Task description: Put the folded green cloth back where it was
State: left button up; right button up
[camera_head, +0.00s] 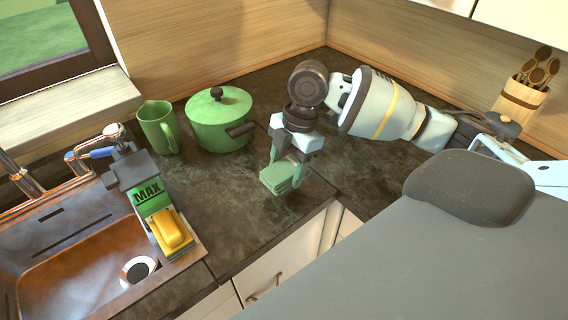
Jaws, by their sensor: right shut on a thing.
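The folded green cloth (285,178) is a small pale green stack of layers. My right gripper (284,160) points down and is shut on the cloth, near the front edge of the dark countertop by the corner. Whether the cloth touches the counter or hangs just above it, I cannot tell. My left gripper is not in view.
A green lidded pot (219,125) and a green jug (158,128) stand behind and left of the cloth. A sink (75,262) is at left, with a sander-like box marked MAX (148,194) and a yellow block (171,232) at its rim. A utensil block (518,103) is at far right. Counter (215,200) between is clear.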

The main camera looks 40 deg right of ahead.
aim_at(285, 155)
jog(key=shift+w+d+f, duration=0.1)
jog(key=shift+w+d, duration=0.35)
jog(key=shift+w, duration=0.3)
jog(key=shift+w+d+f, duration=0.1)
jog(key=shift+w+d, duration=0.3)
jog(key=shift+w, duration=0.35)
jog(key=shift+w+d, duration=0.15)
jog(key=shift+w, duration=0.15)
jog(key=shift+f, duration=1.75)
jog(key=shift+f, duration=0.15)
jog(key=o, duration=0.9)
jog(key=shift+o, duration=0.2)
